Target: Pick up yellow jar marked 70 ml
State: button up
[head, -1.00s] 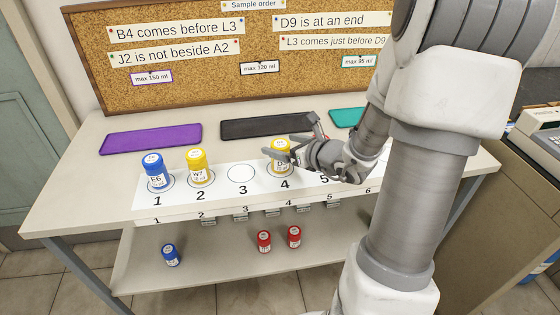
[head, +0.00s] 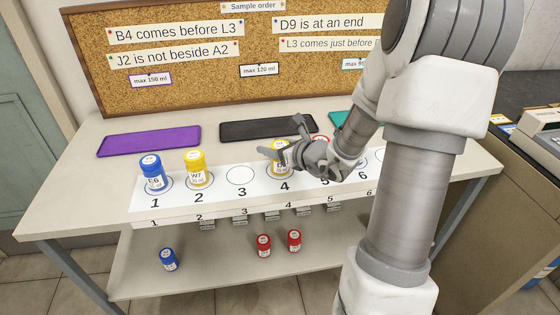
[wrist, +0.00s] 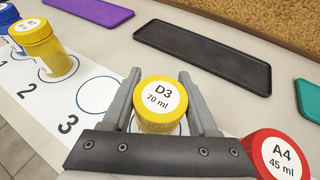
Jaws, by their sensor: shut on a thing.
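The yellow jar (wrist: 160,105) has a white lid label reading "D3 70 ml". It stands upright at the circle marked 4 on the white numbered strip. In the head view the same yellow jar (head: 277,163) is partly hidden by my gripper (head: 283,152). In the wrist view my gripper (wrist: 161,92) has one finger on each side of the jar and is shut on it. I cannot see any gap between the jar's base and the strip.
A red jar "A4 45 ml" (wrist: 277,158) stands close to the right finger. Yellow jar W7 (head: 195,168) and blue jar E6 (head: 152,173) stand at 2 and 1. Circle 3 (head: 240,175) is empty. Purple (head: 148,139) and black (head: 268,129) trays lie behind. A lower shelf holds several jars.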

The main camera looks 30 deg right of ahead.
jog(key=shift+c, duration=1.4)
